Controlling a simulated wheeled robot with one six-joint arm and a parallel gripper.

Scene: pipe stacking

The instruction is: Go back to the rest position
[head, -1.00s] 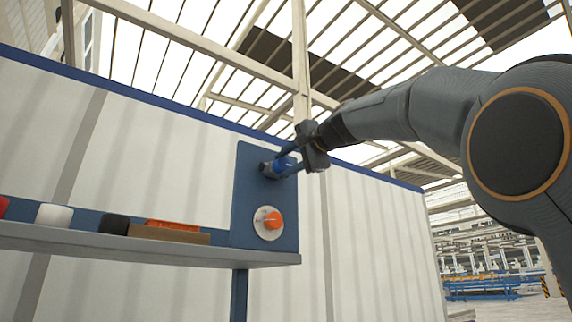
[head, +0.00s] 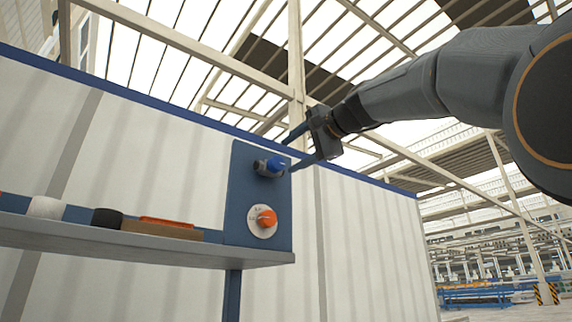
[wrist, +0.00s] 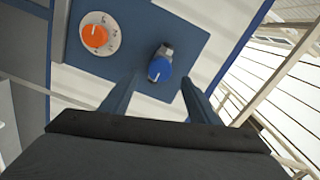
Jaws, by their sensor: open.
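My gripper (head: 291,150) is open and empty, just right of the blue panel (head: 240,182) in the head view. A blue knob (head: 275,165) on a grey fitting sticks out of the panel's upper part. The knob also shows in the wrist view (wrist: 158,69), beyond and between my two open fingers (wrist: 156,92), apart from them. An orange knob (head: 266,218) on a white dial sits below the blue one. It shows at the upper left of the wrist view (wrist: 95,36).
A grey shelf (head: 140,243) runs left from the panel. It holds a white item (head: 46,207), a black item (head: 107,218) and a brown block (head: 160,229) with an orange piece. A pale wall (head: 370,240) stands behind. Open hall lies to the right.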

